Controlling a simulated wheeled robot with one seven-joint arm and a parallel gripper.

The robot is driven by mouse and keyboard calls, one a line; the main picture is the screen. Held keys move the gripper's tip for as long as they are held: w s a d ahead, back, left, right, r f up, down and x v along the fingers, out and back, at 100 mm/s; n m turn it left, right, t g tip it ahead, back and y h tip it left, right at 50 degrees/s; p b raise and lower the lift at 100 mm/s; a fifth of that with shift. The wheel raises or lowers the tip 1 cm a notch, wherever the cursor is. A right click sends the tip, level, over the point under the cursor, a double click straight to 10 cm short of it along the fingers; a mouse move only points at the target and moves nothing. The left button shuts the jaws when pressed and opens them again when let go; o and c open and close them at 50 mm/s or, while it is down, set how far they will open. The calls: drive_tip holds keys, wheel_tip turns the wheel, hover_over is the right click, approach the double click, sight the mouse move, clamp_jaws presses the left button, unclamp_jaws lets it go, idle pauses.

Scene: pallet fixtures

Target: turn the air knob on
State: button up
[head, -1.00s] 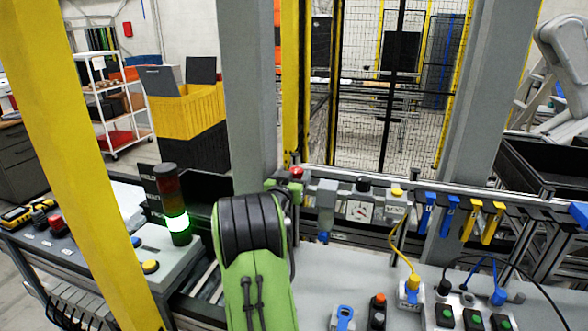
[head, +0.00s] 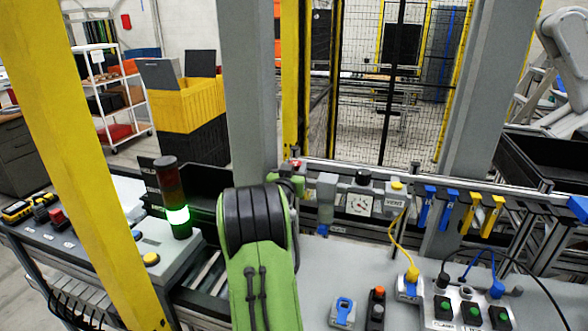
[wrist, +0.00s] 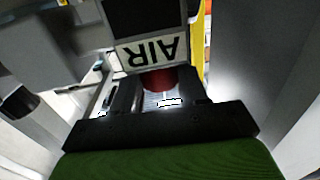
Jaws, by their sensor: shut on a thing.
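The red air knob (wrist: 158,79) sits just below an AIR label (wrist: 150,52), which appears upside down in the wrist view. My gripper (wrist: 158,92) has its dark fingers on either side of the knob and is shut on it. In the head view the red knob (head: 295,163) shows as a small red top on the rail, just behind my green and black arm. The arm hides most of the gripper there. The knob's turned position cannot be made out.
Right of the knob along the rail are a grey filter unit (head: 326,190), a gauge (head: 360,204) and a VENT label (head: 394,203). A lamp tower (head: 173,197) glows green at left. A yellow post (head: 85,160) and a grey column (head: 247,90) stand close by.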

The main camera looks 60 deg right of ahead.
drive_tip(key=shift+s+d+n+t+y+b, duration=0.1)
drive_tip(key=shift+s+n+t+y+b, duration=0.2)
drive_tip(key=shift+n+t, duration=0.55)
drive_tip(key=shift+s+d+n+t+y, duration=0.1)
drive_tip(key=shift+n+t+y, duration=0.4)
drive_tip(key=shift+t, duration=0.65)
drive_tip(key=shift+f+n+t+y+b, duration=0.1)
drive_tip(key=shift+n+t+y+b, duration=0.4)
drive_tip(key=shift+n+t+b, duration=0.5)
drive_tip(key=shift+n+t+y+b, duration=0.35)
drive_tip(key=shift+t+y+b, duration=0.15)
drive_tip(key=shift+t+b, duration=0.35)
drive_tip(key=o, duration=1.1)
drive_tip(key=shift+c, duration=0.2)
drive_tip(key=b+v, duration=0.5)
drive_tip(key=v, duration=1)
drive_tip(key=shift+s+a+b, duration=0.25)
drive_tip(key=shift+a+b, duration=0.05)
drive_tip(key=shift+b, duration=0.05)
